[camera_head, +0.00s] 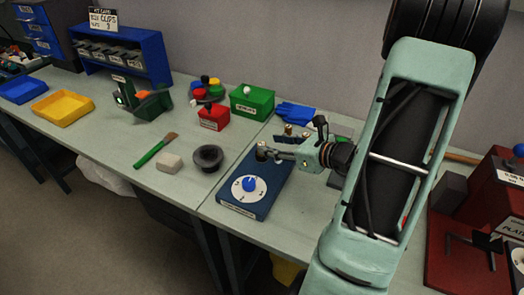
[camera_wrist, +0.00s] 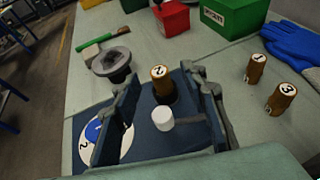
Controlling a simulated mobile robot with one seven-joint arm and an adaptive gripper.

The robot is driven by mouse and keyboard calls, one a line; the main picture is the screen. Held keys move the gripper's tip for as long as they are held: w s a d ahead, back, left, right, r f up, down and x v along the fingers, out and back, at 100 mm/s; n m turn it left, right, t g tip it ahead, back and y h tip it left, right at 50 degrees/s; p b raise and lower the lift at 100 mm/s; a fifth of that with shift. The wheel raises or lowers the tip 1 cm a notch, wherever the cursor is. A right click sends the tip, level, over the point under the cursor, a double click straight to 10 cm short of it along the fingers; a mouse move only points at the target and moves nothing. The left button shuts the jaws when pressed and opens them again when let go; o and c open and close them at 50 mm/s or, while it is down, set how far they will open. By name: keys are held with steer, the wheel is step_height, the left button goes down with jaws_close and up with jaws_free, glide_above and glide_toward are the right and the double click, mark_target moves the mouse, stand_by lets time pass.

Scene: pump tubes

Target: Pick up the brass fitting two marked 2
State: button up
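The brass fitting marked 2 (camera_wrist: 158,74) stands upright on the blue box (camera_wrist: 150,138), its number facing up, with a dark collar around its lower part. My gripper (camera_wrist: 171,84) is open, with one finger on each side of the fitting in the wrist view and a gap on both sides. A white cylinder (camera_wrist: 163,119) shows between the fingers, nearer the camera. In the head view my gripper (camera_head: 277,150) is above the far end of the blue box (camera_head: 256,187). Whether the fingertips are level with the fitting is unclear.
Fittings marked 1 (camera_wrist: 255,69) and 3 (camera_wrist: 281,97) stand at right. The box has a white dial with a blue knob (camera_head: 249,184). A black round cup (camera_head: 208,157), a brush (camera_head: 155,150), red (camera_head: 214,117) and green boxes (camera_head: 252,102) and blue gloves (camera_head: 295,112) lie around.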

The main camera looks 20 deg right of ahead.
mark_target(262, 143)
steer(key=x, duration=0.5)
steer(key=shift+a+f, duration=0.2)
steer(key=shift+f, duration=0.1)
jaws_close()
